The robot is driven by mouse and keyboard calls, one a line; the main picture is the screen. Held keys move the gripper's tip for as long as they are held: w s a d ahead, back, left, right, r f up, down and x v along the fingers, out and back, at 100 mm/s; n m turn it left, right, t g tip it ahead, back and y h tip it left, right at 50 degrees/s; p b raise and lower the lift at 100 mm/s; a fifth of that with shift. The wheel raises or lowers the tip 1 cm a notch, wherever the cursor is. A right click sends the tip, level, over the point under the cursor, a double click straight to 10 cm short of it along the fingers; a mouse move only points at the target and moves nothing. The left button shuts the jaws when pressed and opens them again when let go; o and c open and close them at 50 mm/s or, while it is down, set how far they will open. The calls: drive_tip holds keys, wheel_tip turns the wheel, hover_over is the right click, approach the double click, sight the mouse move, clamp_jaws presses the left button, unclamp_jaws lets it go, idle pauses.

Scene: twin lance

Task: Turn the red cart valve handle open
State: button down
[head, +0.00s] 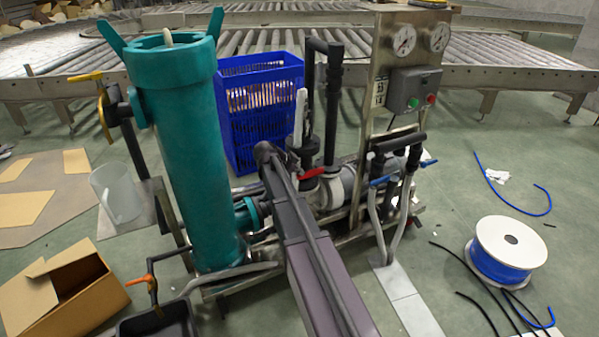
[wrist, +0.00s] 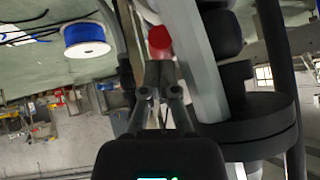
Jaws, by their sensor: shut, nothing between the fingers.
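The red valve handle (head: 312,173) sits on the cart's pipework in the middle of the head view, beside a pale round pump part (head: 338,187). A red rounded part, seemingly its end, shows in the wrist view (wrist: 159,42), just beyond my fingertips. My gripper (wrist: 161,66) is shut and empty, with its fingertips close to this red part. I cannot tell whether they touch. In the head view my arm and dark pipes hide much of the gripper and the valve body. The cart (head: 358,200) carries a gauge panel (head: 395,75).
A teal filter column (head: 185,150) stands left of my arm. A black vertical pipe (head: 333,110) and a grey-white pipe (wrist: 196,55) are close to the gripper. A blue-handled valve (head: 383,181) is at the right. A blue crate (head: 240,140) stands behind. Open floor lies right, around a cable spool (head: 505,245).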

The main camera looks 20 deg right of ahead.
drive_tip(key=shift+a+f+b, duration=0.2)
drive_tip(key=shift+f+b, duration=0.15)
idle(0.3)
drive_tip(key=shift+a+f+b, duration=0.15)
drive_tip(key=shift+f+b, duration=2.6)
drive_tip(key=shift+d+f, duration=0.1)
drive_tip(key=shift+d, duration=0.1)
drive_tip(key=shift+a, duration=0.1)
